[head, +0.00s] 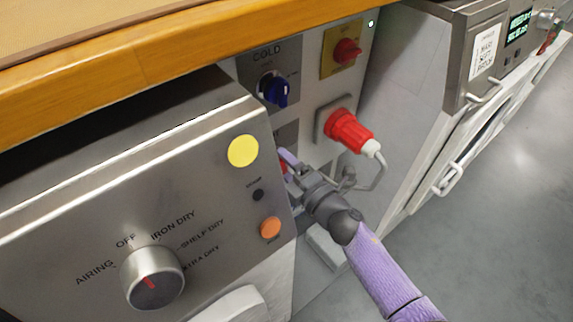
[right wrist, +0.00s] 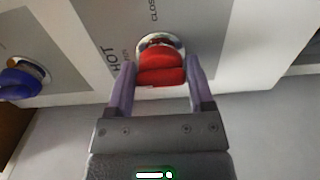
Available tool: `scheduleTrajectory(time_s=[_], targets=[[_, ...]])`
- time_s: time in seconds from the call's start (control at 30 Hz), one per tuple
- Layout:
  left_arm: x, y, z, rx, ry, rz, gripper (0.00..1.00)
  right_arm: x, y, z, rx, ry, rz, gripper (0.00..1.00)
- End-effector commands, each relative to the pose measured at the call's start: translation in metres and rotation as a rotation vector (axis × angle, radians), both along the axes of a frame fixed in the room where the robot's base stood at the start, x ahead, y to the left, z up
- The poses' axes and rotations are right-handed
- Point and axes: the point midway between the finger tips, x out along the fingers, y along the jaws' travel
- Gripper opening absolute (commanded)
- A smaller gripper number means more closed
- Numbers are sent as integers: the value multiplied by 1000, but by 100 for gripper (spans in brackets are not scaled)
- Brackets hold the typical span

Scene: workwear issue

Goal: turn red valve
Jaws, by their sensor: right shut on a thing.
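The red valve (right wrist: 160,65) is a red handle on a round metal fitting, on a grey plate marked HOT, in the middle of the right wrist view. In the head view only a sliver of red (head: 283,168) shows behind my gripper. My right gripper (right wrist: 160,80) has one purple finger on each side of the red handle and is shut on it. In the head view the right gripper (head: 290,163) reaches in from the lower right to the wall panel. My left gripper is not in view.
A blue valve (head: 274,90) marked COLD is above the gripper. A red plug (head: 347,130) with a cable sits close to its right. A red rotary switch (head: 346,50) is higher up. A dryer panel with a knob (head: 152,277) stands close at left. Open floor (head: 480,240) lies right.

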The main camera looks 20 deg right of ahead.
Motion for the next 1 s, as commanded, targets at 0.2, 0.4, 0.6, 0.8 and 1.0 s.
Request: scheduleTrajectory(time_s=[0.2,0.4,0.6,0.8,1.0], targets=[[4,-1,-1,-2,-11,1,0,-1,0,-2,-23,-5,0,9],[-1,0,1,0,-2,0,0,-1,0,-2,-25,-6,0,9],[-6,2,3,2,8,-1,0,-1,0,-2,-25,-6,0,78],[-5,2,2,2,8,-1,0,0,0,-1,-22,-7,0,100],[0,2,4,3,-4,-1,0,-6,-2,1,-21,-6,0,100]])
